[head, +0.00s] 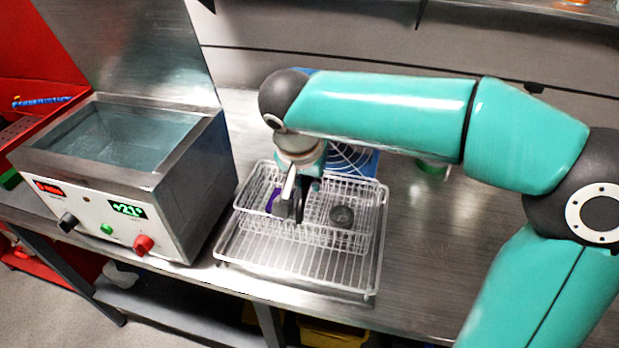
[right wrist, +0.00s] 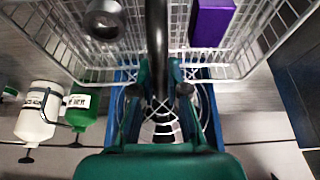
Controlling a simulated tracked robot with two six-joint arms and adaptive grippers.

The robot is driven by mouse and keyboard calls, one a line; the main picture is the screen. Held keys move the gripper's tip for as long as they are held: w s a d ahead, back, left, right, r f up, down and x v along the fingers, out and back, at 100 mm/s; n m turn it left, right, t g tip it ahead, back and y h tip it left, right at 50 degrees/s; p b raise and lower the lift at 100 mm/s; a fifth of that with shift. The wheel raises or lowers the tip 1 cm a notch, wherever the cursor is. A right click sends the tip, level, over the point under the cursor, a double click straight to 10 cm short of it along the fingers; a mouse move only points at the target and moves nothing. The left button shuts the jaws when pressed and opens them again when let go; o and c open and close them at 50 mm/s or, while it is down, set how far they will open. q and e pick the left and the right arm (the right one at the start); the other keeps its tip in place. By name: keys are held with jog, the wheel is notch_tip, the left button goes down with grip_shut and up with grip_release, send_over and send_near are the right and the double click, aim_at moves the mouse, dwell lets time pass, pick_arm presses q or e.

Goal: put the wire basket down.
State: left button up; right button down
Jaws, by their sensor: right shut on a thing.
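The white wire basket (head: 325,238) is over the white wire drying rack (head: 290,272) on the metal bench. It looks level, and I cannot tell whether it touches the rack. My right gripper (head: 297,205) is shut on the basket's dark upright handle. In the right wrist view the handle (right wrist: 157,45) runs between the fingers of the gripper (right wrist: 160,80). A purple block (right wrist: 211,22) and a grey metal ring-shaped part (right wrist: 105,18) lie in the basket; the ring part also shows in the head view (head: 341,216). My left gripper is not in view.
A bath with clear liquid (head: 125,140) and a front panel stands left of the rack. A blue fan (head: 352,160) is behind the basket. A white bottle (right wrist: 38,112) and a green bottle (right wrist: 82,107) show in the wrist view. Bench right of the rack is mostly clear.

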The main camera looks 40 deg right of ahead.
jog(key=shift+f, duration=0.1)
jog(key=c, duration=1.2)
grip_release()
jog(key=p+v, duration=0.1)
jog(key=v, duration=1.1)
